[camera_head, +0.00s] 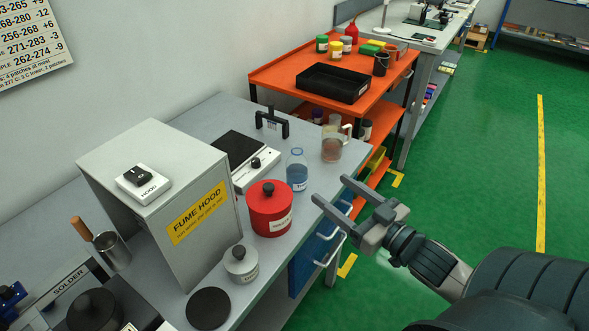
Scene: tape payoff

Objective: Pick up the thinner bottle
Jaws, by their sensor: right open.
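A small clear bottle (297,171) with blue liquid, a blue rim and a white label stands upright near the front edge of the grey bench. It is the only bottle-shaped vessel I make out on this bench, and its label is too small to read. My right gripper (331,189) is open and empty, just right of the bottle and over the bench edge. Its two fingers point up and left toward the bottle and appear apart from it. My left gripper is not in view.
A red lidded pot (270,208) stands close in front of the bottle, and a handled jug (332,147) behind right. A hot plate (240,157) is to its left. The fume hood (160,200) and a small grey canister (241,264) stand nearer. The green floor at right is clear.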

